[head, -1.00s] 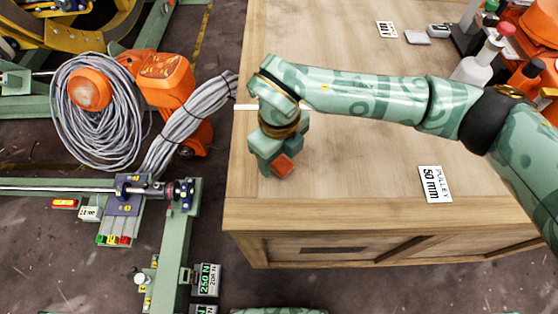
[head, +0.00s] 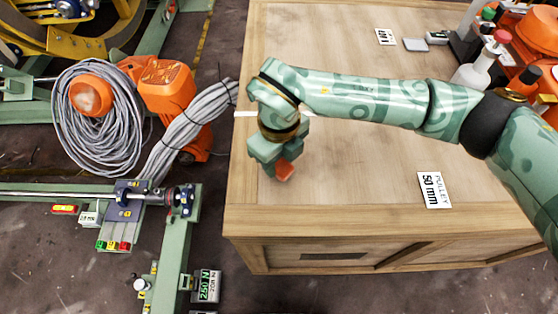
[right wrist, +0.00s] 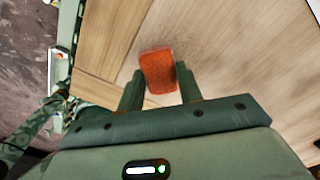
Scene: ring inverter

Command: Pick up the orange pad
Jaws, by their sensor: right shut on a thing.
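The orange pad (head: 284,171) is a small block near the left edge of the wooden crate top, below my right gripper (head: 271,170). In the right wrist view the orange pad (right wrist: 158,71) sits between the two fingers of my right gripper (right wrist: 160,88), which is shut on it. The fingers hide part of its sides. Whether the pad is clear of the wood cannot be told for sure.
The wooden crate top (head: 350,180) is mostly bare, with a "PULLEY 50 mm" card (head: 434,190) at the right. Bottles (head: 480,65) stand at the back right. A cable-wrapped orange machine (head: 165,85) and a green frame (head: 168,240) are at the left.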

